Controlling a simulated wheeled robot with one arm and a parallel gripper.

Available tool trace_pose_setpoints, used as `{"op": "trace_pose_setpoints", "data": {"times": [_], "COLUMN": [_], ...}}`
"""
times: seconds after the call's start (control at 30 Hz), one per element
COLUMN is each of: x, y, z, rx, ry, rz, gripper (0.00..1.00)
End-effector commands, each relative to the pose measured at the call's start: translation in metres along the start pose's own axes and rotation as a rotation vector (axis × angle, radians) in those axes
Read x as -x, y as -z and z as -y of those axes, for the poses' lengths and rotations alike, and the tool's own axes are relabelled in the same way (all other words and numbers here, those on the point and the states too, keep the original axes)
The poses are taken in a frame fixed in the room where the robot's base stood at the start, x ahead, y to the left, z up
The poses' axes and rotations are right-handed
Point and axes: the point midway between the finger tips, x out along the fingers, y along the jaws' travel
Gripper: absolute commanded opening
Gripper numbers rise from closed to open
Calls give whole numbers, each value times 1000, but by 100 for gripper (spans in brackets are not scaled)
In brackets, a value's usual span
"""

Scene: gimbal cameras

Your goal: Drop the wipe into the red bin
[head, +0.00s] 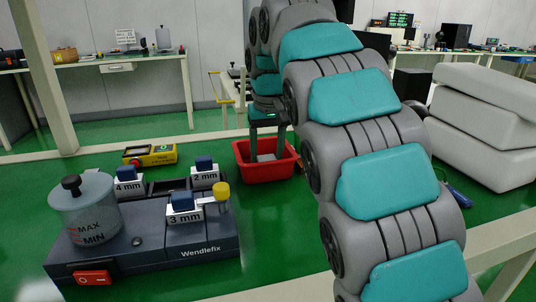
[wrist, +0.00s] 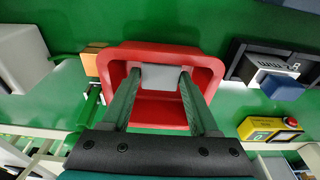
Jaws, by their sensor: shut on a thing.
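The red bin (head: 267,175) stands on the green surface beyond the Wendlefix device, and the wrist view shows its rim (wrist: 207,64) around my fingers. My gripper (head: 268,145) points down at the bin's opening. In the wrist view my gripper (wrist: 159,74) has its two fingers on either side of a pale grey wipe (wrist: 160,78) and is shut on it. The wipe (head: 266,157) also shows in the head view, within the outline of the bin. I cannot tell whether it touches the bin's floor.
The dark Wendlefix device (head: 150,240) with a clear tank (head: 84,208) and blue-topped blocks is at front left. A yellow emergency-stop box (head: 150,155) is left of the bin. White padded blocks (head: 480,120) are at right. Green surface is clear between the device and bin.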

Motion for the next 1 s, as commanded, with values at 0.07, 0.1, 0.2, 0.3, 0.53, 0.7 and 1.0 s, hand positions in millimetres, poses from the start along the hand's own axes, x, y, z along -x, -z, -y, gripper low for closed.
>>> {"op": "trace_pose_setpoints", "data": {"times": [0.07, 0.1, 0.2, 0.3, 0.53, 0.7, 1.0], "x": [-1, -2, -5, -7, -12, -12, -12], "y": [0, 0, -1, -1, -2, -2, -2], "z": [0, 0, 0, 0, 0, 0, 0], "rx": [0, 0, 0, 0, 0, 0, 0], "ry": [0, 0, 0, 0, 0, 0, 0], "rz": [0, 0, -1, -1, 0, 0, 0], "gripper": [0, 0, 0, 0, 0, 74, 91]}}
